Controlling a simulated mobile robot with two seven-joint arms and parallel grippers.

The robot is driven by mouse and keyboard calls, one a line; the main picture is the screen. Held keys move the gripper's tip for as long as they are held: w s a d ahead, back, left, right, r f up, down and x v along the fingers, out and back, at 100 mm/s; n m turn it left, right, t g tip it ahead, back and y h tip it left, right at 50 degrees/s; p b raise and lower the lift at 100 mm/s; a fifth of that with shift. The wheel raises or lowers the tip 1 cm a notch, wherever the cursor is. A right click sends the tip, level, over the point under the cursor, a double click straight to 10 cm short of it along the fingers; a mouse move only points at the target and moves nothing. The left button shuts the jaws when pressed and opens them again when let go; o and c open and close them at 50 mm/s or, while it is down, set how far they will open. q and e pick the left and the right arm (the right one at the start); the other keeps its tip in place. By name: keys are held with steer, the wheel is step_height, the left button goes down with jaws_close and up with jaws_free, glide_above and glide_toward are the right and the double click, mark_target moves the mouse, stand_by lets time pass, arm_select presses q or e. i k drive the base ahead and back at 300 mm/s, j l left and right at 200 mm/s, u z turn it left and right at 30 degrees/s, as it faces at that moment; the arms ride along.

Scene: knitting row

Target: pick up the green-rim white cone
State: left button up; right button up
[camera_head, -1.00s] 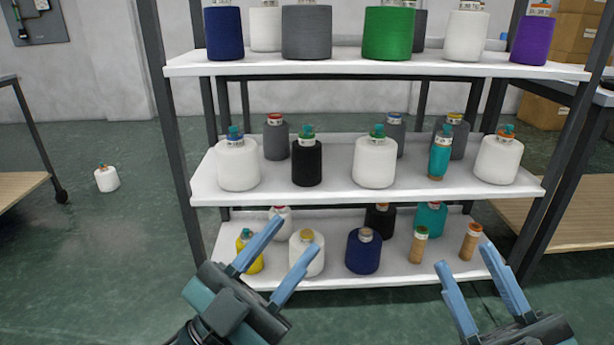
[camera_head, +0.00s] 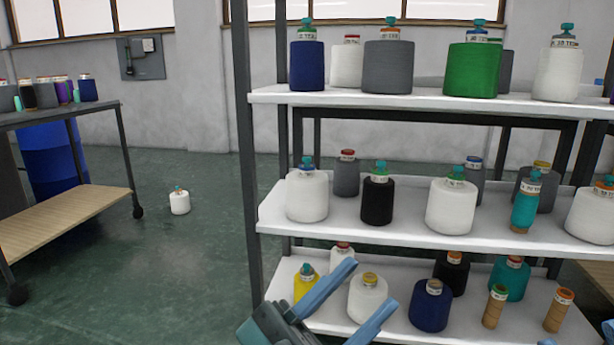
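A white cone with a green rim (camera_head: 452,207) stands upright on the middle shelf, right of a black cone (camera_head: 377,200). A similar white cone with a blue rim (camera_head: 307,196) stands at that shelf's left end. My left gripper (camera_head: 368,287) is open and empty, low in the picture, in front of the bottom shelf and below and left of the green-rim cone. Only the blue fingertips of my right gripper (camera_head: 577,336) show at the bottom right edge, spread apart; the rest of it is cut off.
The rack's middle shelf (camera_head: 410,236) also holds grey and teal cones; cones fill the top (camera_head: 420,99) and bottom shelves. A dark post (camera_head: 246,150) bounds the rack's left. A white cone (camera_head: 180,203) stands on open floor, near a wheeled cart (camera_head: 60,220).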

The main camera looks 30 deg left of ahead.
mark_target(451, 209)
steer(key=i+l, duration=0.1)
steer(key=l, duration=0.4)
steer(key=i+l, duration=0.1)
steer(key=l, duration=0.45)
steer(key=i+l, duration=0.1)
steer(key=l, duration=0.95)
steer(key=i, duration=0.05)
